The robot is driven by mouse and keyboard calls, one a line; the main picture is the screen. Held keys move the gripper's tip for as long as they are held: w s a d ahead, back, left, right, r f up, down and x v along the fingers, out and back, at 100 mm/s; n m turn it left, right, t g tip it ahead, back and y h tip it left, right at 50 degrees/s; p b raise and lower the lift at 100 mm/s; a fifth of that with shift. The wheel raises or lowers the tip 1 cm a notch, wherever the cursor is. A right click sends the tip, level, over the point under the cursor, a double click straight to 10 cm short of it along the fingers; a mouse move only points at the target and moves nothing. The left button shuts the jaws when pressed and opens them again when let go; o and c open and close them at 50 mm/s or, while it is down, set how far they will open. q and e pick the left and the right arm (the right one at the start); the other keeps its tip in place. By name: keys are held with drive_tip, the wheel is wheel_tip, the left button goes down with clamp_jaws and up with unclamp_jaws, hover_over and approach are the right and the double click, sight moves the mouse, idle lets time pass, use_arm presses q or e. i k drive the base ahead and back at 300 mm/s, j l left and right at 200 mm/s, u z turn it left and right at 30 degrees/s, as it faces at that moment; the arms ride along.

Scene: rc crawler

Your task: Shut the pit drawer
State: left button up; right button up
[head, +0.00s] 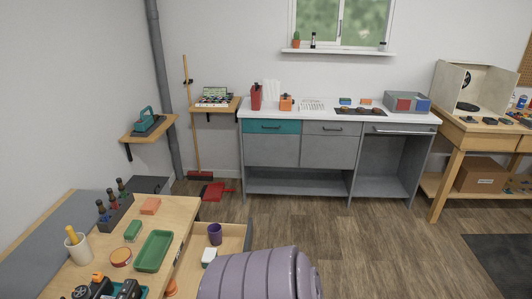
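An open wooden drawer (233,236) sticks out to the right from the wooden bench at the lower left. I take it to be the pit drawer, though no label shows. A dark purple cup (215,233) and a small white and green block (209,256) are in it. The near part of the drawer is hidden, and I cannot see its handle. Neither of my grippers shows in the head view.
On the wooden bench top (178,214) stand a green tray (154,251), a bottle rack (115,212) and a cup of sticks (77,245). A grey counter (270,152) with a teal drawer front (271,127) stands at the back. Open floor (390,245) lies to the right.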

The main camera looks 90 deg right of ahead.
sight(188, 273)
drive_tip(key=z, duration=0.45)
drive_tip(key=j+z, duration=0.1)
drive_tip(key=z, duration=0.4)
drive_tip(key=k+z, duration=0.1)
drive_tip(key=z, duration=0.8)
drive_tip(key=k+z, duration=0.1)
drive_tip(key=z, duration=0.4)
